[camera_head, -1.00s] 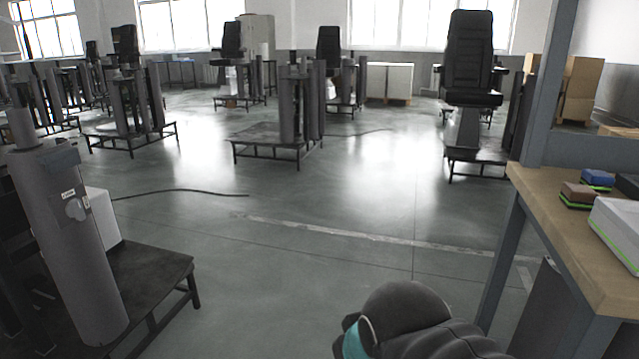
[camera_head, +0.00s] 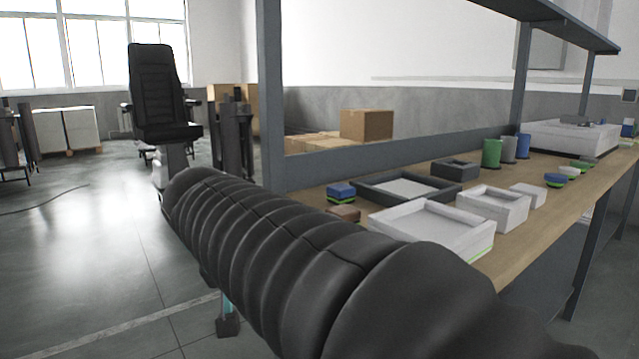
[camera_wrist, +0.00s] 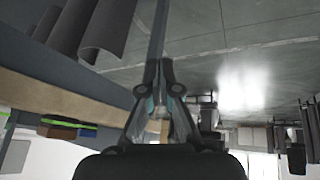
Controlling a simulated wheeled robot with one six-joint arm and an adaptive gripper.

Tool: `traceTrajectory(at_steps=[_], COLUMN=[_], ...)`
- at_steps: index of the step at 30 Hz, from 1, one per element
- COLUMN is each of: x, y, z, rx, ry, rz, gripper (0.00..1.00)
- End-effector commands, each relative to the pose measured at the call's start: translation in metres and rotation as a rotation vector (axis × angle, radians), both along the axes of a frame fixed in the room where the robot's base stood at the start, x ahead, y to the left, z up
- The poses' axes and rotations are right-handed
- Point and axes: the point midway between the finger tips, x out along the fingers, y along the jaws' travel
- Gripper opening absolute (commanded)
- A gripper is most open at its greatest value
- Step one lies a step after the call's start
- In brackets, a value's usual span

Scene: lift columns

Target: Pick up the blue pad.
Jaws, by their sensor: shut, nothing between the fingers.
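A small blue pad (camera_head: 341,189) with a green underside lies at the near left end of the workbench in the head view, beside a brown pad (camera_head: 344,213). In the tilted wrist view, the blue pad (camera_wrist: 88,132) shows small at the left, partly behind the brown pad (camera_wrist: 56,131). A second blue block (camera_head: 555,179) lies farther along the bench. My gripper (camera_wrist: 160,72) is shut and empty, in the air off the bench's end. In the head view, my arm hides most of it.
The wooden workbench (camera_head: 533,222) holds white trays (camera_head: 432,231), a dark tray (camera_head: 409,188) and green and blue cups (camera_head: 491,153). A grey post (camera_head: 271,95) and overhead shelf frame the bench. Open floor (camera_head: 85,255) lies to the left.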

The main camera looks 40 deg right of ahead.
Motion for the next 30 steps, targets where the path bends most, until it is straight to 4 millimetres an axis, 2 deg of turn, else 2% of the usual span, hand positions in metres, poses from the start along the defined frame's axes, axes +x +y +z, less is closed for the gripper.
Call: traceTrajectory(at_steps=[1, 6, 12, 15, 19, 26, 30], x=[0.017, 0.062, 0.100, 0.111, 0.119, 0.119, 0.116], y=[-0.020, -0.085, -0.149, -0.171, -0.188, -0.205, -0.226], z=[0.009, 0.049, 0.086, 0.098, 0.108, 0.113, 0.114], rx=[-0.029, -0.141, -0.279, -0.333, -0.378, -0.396, -0.396], ry=[-0.005, -0.068, -0.199, -0.264, -0.325, -0.352, -0.350], rz=[-0.096, -0.429, -0.784, -0.911, -1.013, -1.058, -1.057], gripper=[0.00, 0.00, 0.00, 0.00, 0.00, 0.00, 0.00])
